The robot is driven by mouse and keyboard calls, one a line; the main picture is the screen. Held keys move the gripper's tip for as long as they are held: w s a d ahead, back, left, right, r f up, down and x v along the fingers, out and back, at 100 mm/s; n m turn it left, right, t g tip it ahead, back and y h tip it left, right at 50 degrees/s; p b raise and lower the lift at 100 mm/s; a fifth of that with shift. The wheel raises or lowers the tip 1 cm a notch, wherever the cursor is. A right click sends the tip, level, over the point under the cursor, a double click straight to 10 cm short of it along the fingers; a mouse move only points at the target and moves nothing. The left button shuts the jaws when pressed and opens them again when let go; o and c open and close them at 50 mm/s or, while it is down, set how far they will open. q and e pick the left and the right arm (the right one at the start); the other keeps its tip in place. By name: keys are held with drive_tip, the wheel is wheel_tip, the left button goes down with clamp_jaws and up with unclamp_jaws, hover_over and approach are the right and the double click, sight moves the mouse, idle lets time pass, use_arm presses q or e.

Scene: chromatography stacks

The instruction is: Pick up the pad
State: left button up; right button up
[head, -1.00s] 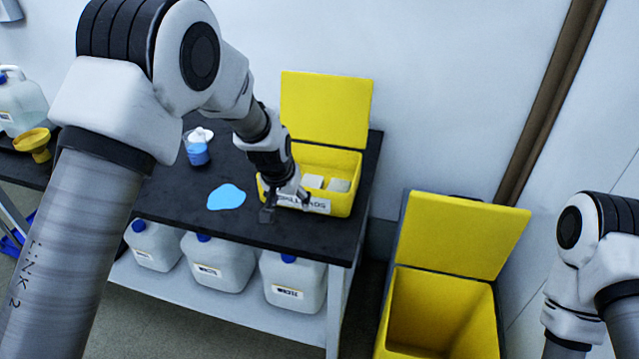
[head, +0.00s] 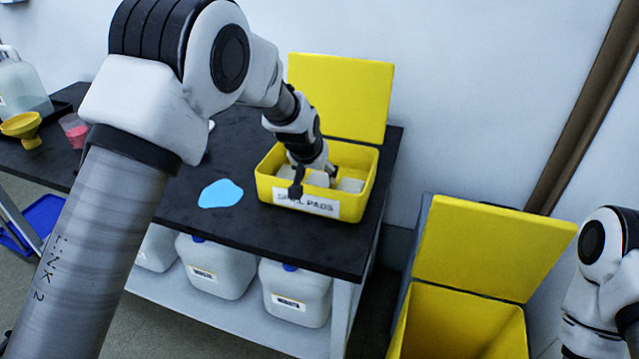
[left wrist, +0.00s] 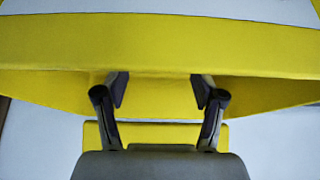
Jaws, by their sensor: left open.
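Pale pads (head: 350,185) lie in an open yellow box (head: 345,207) labelled as spill pads, on the black table. My left gripper (head: 314,183) is open, pointing down at the front of the box, with one finger by the front wall. The pads are partly hidden behind the gripper and wall. In the left wrist view my left gripper (left wrist: 160,90) has its fingers apart with yellow box wall (left wrist: 160,50) around them. No pad shows clearly between them. My right gripper is out of view.
A blue puddle (head: 221,194) lies on the black table (head: 250,226) left of the box. The box's lid (head: 340,95) stands up behind it. An open yellow bin (head: 465,325) stands at right. White jugs (head: 296,295) sit on the lower shelf.

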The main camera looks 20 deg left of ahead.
sight(319, 182)
use_arm(q)
drive_tip(key=x, duration=0.2)
drive_tip(key=shift+w+f, duration=0.2)
drive_tip(key=shift+f, duration=0.15)
drive_tip(key=shift+r, duration=0.1)
drive_tip(key=shift+s, duration=0.1)
drive_tip(key=c, duration=0.5)
